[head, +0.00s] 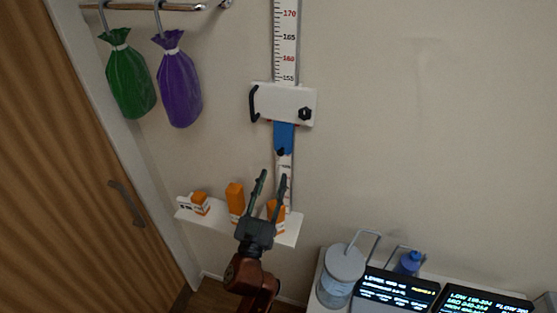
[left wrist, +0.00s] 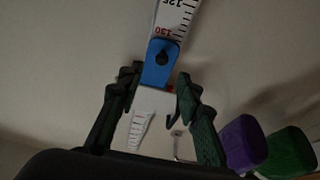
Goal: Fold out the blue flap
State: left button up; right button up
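The blue flap (head: 284,136) hangs flat against the wall scale, just under the white slider (head: 284,103). A small black knob (head: 281,153) sits at its lower end. In the left wrist view the blue flap (left wrist: 157,72) shows ahead, between and beyond the fingertips, with its dark knob. My left gripper (head: 274,174) is open and empty, pointing up, a little below the flap in the picture. In the left wrist view its two fingers (left wrist: 159,82) are spread wide. I cannot tell how far they are from the flap. My right gripper is not in view.
The slider has a black handle (head: 254,104) and a black knob (head: 305,114). A white shelf (head: 215,220) with orange cartons (head: 235,198) is behind my gripper. Green (head: 128,80) and purple bags (head: 178,82) hang at upper left. A jar (head: 341,273) and display devices (head: 396,291) stand lower right.

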aim_at(280, 155)
pick_arm(q)
jog(key=p+x, duration=0.1)
jog(key=x, duration=0.6)
jog(key=shift+a+f, duration=0.1)
jog(key=shift+a, duration=0.05)
grip_shut()
dwell(0.5)
